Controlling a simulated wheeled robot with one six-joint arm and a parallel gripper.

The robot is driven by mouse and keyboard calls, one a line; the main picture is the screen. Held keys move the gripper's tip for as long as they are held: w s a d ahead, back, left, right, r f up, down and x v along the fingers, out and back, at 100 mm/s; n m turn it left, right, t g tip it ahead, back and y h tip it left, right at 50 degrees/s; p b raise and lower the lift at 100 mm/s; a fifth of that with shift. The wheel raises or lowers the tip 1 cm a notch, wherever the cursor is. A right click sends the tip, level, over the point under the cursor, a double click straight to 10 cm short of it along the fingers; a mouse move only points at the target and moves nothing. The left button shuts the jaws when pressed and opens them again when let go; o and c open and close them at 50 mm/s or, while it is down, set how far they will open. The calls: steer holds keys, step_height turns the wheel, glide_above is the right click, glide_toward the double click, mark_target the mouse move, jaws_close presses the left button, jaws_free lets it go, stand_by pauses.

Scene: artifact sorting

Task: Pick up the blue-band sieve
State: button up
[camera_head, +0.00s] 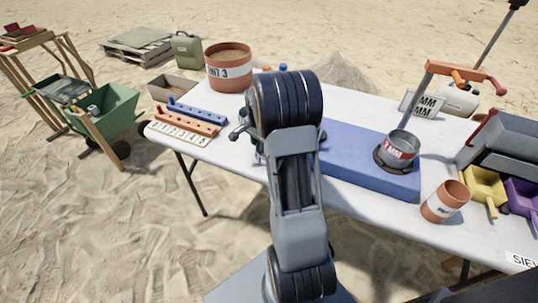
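I cannot make out a blue-band sieve. A metal sieve-like pot (398,150) with a red band and white label stands in a dark ring on the blue mat (365,178), right of my arm. A small blue piece at the mat's left end is mostly hidden by my arm, and I cannot tell what it is. My arm rises through the middle of the view. My gripper's fingers do not show; the upper arm joint covers that part of the table.
A green wheelbarrow (104,115) stands left. Open sand lies front left.

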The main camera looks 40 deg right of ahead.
jaws_close()
stand_by(0.3)
